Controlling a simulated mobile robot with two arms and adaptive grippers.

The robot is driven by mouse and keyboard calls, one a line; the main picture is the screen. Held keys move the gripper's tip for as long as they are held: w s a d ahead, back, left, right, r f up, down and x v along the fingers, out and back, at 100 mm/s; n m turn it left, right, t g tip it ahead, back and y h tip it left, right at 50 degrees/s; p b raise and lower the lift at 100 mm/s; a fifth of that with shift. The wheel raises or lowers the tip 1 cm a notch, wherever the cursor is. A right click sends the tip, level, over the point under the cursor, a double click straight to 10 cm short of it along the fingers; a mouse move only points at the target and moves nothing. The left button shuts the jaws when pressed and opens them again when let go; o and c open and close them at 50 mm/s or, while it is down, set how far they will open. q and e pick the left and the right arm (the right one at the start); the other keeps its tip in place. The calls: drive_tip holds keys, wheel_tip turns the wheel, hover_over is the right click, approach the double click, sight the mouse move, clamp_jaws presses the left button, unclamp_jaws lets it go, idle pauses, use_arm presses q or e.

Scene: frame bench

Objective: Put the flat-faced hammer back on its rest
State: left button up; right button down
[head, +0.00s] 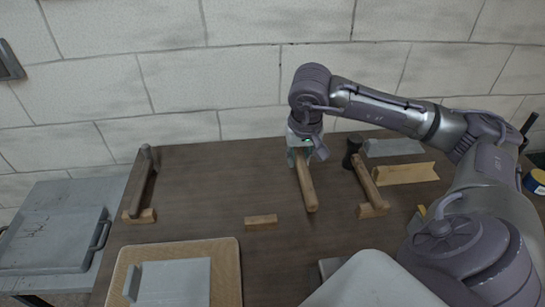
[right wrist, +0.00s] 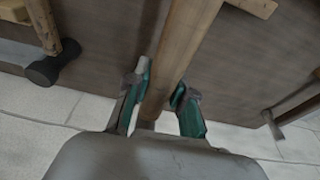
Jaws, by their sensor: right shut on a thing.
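My right gripper (head: 302,160) is shut on a wooden-handled hammer, taken as the flat-faced hammer (head: 307,187), near the back of the bench. Its handle points toward the front; its head is hidden by the gripper. In the right wrist view the handle (right wrist: 187,40) runs between the teal fingers (right wrist: 160,100). A bare wooden rest block (head: 261,222) lies left of and nearer than the handle's end; a block also shows in the right wrist view (right wrist: 255,6). I cannot tell how high the hammer is held. My left gripper is not in view.
A dark-headed hammer (head: 362,178) lies on a block at right, close to the held one. Another long tool (head: 142,182) lies on a block at left. A wooden angle piece (head: 405,174), grey bar (head: 394,147) and front tray (head: 230,262) border the bench. Left-middle is clear.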

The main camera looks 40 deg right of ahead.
drive_tip(key=shift+s+a+r, duration=0.2)
drive_tip(key=shift+s+a, duration=0.1)
drive_tip(key=shift+w+a+f+p, duration=0.15)
drive_tip(key=shift+a+p, duration=0.05)
drive_tip(key=shift+p, duration=0.2)
drive_tip(key=w+a+f+p, duration=0.1)
drive_tip(key=w+f, duration=0.1)
drive_tip(key=w, duration=0.1)
drive_tip(key=w+a+f+p, duration=0.1)
drive_tip(key=w+a+f, duration=0.1)
drive_tip(key=w, duration=0.1)
drive_tip(key=w+a+f+p, duration=0.2)
drive_tip(key=w, duration=0.1)
drive_tip(key=shift+w+f, duration=0.25)
drive_tip(key=shift+w, duration=0.05)
drive_tip(key=shift+f, duration=0.2)
drive_tip(key=x, duration=0.1)
drive_tip(key=p+x, duration=0.1)
drive_tip(key=x, duration=0.1)
drive_tip(key=shift+s+a+f+p, duration=0.15)
drive_tip(key=shift+s+a+p, duration=0.1)
drive_tip(key=shift+p, duration=0.1)
drive_tip(key=shift+f, duration=0.3)
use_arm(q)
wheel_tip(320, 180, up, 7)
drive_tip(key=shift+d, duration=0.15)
